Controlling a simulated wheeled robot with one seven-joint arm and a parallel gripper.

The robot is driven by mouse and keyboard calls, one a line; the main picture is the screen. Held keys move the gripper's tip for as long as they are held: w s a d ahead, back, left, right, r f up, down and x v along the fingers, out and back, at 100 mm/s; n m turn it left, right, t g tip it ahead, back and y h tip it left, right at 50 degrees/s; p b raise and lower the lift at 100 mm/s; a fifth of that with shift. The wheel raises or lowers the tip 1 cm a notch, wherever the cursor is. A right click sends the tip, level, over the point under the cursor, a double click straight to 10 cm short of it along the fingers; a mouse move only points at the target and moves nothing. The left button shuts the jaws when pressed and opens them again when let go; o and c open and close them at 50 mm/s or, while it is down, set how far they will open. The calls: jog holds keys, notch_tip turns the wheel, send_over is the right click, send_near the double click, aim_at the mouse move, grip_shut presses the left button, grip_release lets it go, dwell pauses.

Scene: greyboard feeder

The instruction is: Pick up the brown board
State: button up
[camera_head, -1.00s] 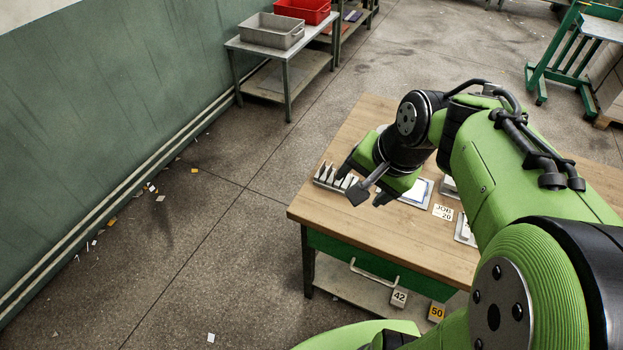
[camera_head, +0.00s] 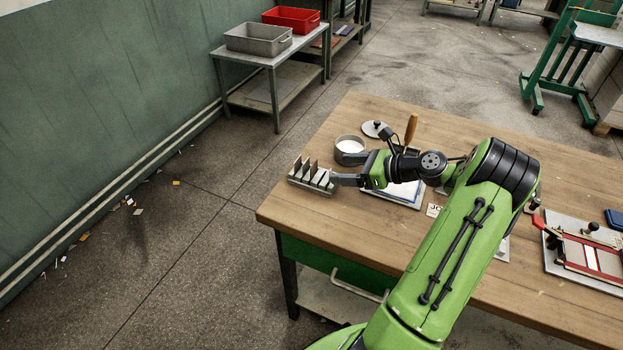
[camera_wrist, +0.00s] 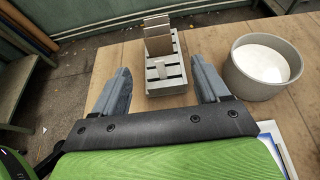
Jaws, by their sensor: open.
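A small grey slotted rack (camera_head: 312,188) stands near the left end of the wooden table and holds several thin upright boards. In the wrist view the rack (camera_wrist: 168,84) lies straight ahead. A brownish board (camera_wrist: 158,45) stands towards its far side, with similar edges behind it; I cannot tell surely which is the brown board. A paler, low piece (camera_wrist: 160,69) sits in a nearer slot. My gripper (camera_head: 345,170) is open and empty, level with the table, just right of the rack. In the wrist view its fingers (camera_wrist: 160,80) spread either side of the rack's near end, apart from the boards.
A round pot of white stuff (camera_wrist: 264,62) stands close to the right finger. On the table (camera_head: 290,215) are a lid (camera_head: 371,129), a wooden-handled tool (camera_head: 411,129), a blue-edged sheet under my arm and a red-framed device (camera_head: 592,258). The table's left edge is close.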

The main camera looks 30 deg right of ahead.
aim_at(324, 178)
jog(key=x, duration=0.2)
jog(key=shift+w+a+f, duration=0.1)
jog(key=shift+w+f, duration=0.05)
jog(key=shift+w, duration=0.05)
jog(key=b+x, duration=0.1)
jog(key=x, duration=0.1)
jog(key=b+x, duration=0.2)
jog(key=shift+f, duration=0.35)
jog(key=shift+w+a, duration=0.25)
jog(key=shift+w, duration=0.15)
jog(key=c, duration=1.1)
